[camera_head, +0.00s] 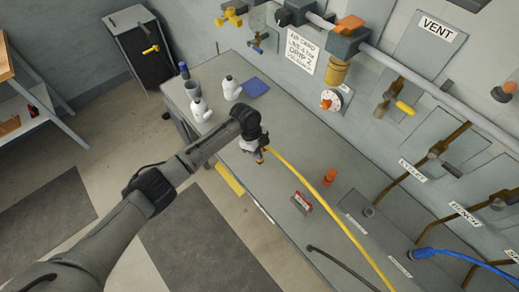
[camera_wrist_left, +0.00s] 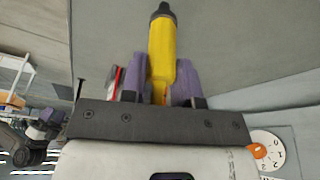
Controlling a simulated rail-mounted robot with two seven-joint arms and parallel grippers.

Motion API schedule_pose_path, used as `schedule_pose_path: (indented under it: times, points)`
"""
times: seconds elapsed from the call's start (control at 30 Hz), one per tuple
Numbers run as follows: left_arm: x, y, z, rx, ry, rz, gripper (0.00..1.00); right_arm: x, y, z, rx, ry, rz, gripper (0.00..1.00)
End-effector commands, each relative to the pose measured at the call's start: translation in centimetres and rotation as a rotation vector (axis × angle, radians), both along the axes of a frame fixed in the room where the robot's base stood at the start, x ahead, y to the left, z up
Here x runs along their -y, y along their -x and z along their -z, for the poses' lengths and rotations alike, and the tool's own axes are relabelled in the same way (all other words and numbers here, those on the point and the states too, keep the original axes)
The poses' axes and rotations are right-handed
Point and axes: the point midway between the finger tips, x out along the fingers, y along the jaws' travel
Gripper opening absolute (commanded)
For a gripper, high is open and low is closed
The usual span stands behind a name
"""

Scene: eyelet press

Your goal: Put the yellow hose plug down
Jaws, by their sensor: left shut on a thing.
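My left gripper (camera_head: 259,154) is over the grey bench, near its front edge. It is shut on the yellow hose plug (camera_wrist_left: 162,48), a yellow body with a dark tip between the two purple fingers in the left wrist view. In the head view the plug is mostly hidden by the gripper. The yellow hose (camera_head: 325,206) runs from the gripper toward the lower right. I cannot tell whether the plug touches the bench.
A dark hose (camera_head: 340,265) lies nearer. Pipes and valves line the wall. Bench space left of the red block is clear.

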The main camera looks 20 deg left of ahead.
Motion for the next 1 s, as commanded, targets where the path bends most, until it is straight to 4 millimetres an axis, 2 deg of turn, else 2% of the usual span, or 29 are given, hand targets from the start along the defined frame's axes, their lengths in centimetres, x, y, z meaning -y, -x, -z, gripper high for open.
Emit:
schedule_pose_path:
  times: [0.27, 0.3, 0.53, 0.83, 1.0]
  points:
    - [0.0, 0.0, 0.4, 0.000, 0.000, 0.000, 0.04, 0.2, 0.0, 0.3, -0.001, 0.008, -0.006, 0.43]
    - [0.0, 0.0, 0.3, 0.000, 0.000, 0.000, 0.32, 0.3, 0.0, 0.2, -0.001, 0.010, -0.006, 0.43]
    - [0.0, 0.0, 0.3, 0.000, 0.000, 0.000, 0.54, 0.3, 0.0, 0.2, -0.001, 0.010, -0.006, 0.43]
    - [0.0, 0.0, 0.1, 0.001, 0.000, 0.000, 0.54, 0.2, 0.0, 0.1, -0.001, 0.006, -0.003, 0.43]
    - [-0.4, -0.1, -1.4, 0.003, 0.000, -0.001, 0.54, 0.0, 0.0, 0.0, -0.001, 0.002, -0.002, 0.43]
